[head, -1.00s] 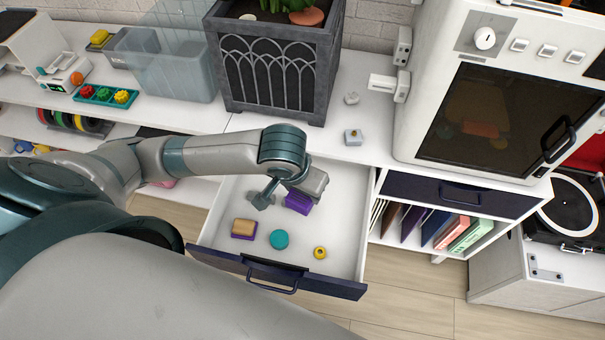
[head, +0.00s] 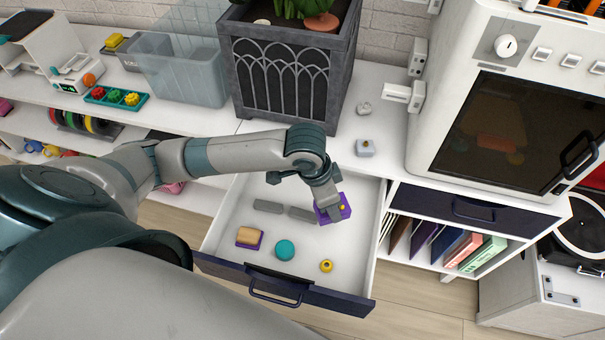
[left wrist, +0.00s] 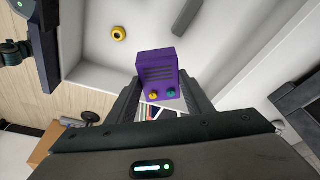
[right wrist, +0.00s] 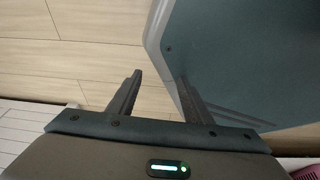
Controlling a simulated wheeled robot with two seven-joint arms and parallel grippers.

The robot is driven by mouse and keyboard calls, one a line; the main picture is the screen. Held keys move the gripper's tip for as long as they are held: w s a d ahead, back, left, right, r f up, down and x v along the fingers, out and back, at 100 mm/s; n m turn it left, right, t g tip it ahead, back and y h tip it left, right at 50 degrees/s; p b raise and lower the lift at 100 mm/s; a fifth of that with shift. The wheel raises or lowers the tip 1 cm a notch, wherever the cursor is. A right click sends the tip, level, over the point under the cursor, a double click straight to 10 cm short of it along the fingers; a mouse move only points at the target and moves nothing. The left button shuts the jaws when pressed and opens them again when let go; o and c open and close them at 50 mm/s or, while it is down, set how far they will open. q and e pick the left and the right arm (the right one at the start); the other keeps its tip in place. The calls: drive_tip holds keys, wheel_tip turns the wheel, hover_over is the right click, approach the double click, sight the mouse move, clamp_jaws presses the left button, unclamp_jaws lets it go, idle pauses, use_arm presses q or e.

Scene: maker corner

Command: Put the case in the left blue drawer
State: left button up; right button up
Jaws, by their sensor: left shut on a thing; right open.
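The case, a purple box (head: 333,208) with yellow and green knobs and dark slots, is held by my left gripper (head: 328,206). It also shows clearly between the fingers in the left wrist view (left wrist: 157,72). The left blue drawer (head: 285,284) is pulled open with a white inside. The case is over the drawer's right rear part; I cannot tell whether it touches the floor. My left gripper is shut on the case. My right gripper (right wrist: 160,88) is open and empty, away from the drawer, seen only in the right wrist view.
The drawer holds a tan-and-purple block (head: 249,237), a teal round thing (head: 285,250), a yellow ring (head: 326,266) and grey bars (head: 268,206). The right blue drawer (head: 470,208) is shut.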

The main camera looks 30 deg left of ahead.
sight(344, 198)
use_arm(q)
drive_tip(key=w+f+m, duration=0.1)
drive_tip(key=w+d+m+b, duration=0.1)
drive_tip(key=m, duration=0.1)
drive_tip(key=w+d+f+m+g, duration=0.1)
drive_tip(key=m, duration=0.1)
drive_tip(key=shift+w+f+h+b, duration=0.15)
drive_tip(key=shift+f+h+b, duration=0.15)
drive_tip(key=shift+h, duration=0.1)
drive_tip(key=shift+w+d+f+m+g, duration=0.15)
drive_tip(key=shift+w+d+m+g, duration=0.15)
drive_tip(key=shift+m, duration=0.4)
use_arm(e)
drive_tip(key=shift+t+y, duration=0.3)
drive_tip(key=shift+t, duration=0.4)
drive_tip(key=shift+w+a, duration=0.35)
drive_tip(key=shift+w, duration=0.55)
drive_tip(key=shift+w+a, duration=0.4)
drive_tip(key=shift+w, duration=0.45)
drive_tip(key=shift+w+a, duration=0.35)
drive_tip(key=shift+w, duration=0.55)
use_arm(q)
drive_tip(key=shift+a, duration=0.1)
